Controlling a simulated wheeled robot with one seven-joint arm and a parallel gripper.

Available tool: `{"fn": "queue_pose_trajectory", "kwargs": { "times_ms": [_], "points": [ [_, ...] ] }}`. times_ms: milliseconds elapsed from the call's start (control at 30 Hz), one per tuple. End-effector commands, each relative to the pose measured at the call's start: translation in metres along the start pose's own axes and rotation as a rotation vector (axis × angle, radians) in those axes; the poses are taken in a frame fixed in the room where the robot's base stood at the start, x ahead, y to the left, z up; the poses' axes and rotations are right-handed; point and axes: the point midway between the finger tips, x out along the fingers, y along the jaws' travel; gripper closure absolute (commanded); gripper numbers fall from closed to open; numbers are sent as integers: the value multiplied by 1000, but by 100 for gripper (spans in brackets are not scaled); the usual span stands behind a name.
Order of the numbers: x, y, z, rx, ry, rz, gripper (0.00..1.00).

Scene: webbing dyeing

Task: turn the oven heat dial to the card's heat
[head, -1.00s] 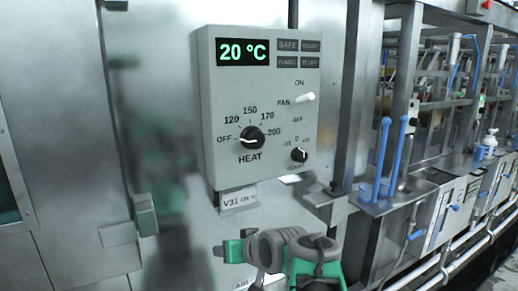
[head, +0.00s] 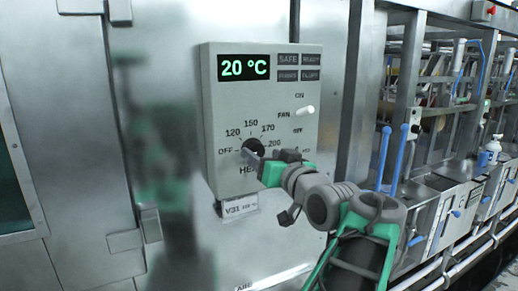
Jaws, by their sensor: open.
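The heat dial (head: 252,145) is a black knob on the grey oven control panel (head: 225,105), with marks OFF, 120, 150, 170 and 200 around it. My gripper (head: 264,157) is open at the dial's lower right and covers part of the knob and of the HEAT lettering. I cannot tell whether the fingers touch the knob, or read its pointer clearly. The green display (head: 244,67) reads 20 °C. No heat card is clearly seen; a small V31 label (head: 239,208) hangs below the panel.
A white fan switch (head: 304,111) sticks out on the panel above my gripper. My arm hides the small dial at the panel's lower right. Blue-handled levers (head: 399,155) stand on the bench to the right. The metal wall left of the panel is clear.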

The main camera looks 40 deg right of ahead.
Motion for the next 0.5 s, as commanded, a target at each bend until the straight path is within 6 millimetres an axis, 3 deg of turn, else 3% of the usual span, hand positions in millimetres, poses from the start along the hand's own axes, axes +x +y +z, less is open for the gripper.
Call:
{"fn": "queue_pose_trajectory", "kwargs": {
  "times_ms": [200,433,500],
  "points": [
    [25,-1,0,1,-1,-2,32],
    [26,0,0,0,-1,0,32],
    [25,0,0,0,-1,0,38]
  ]
}}
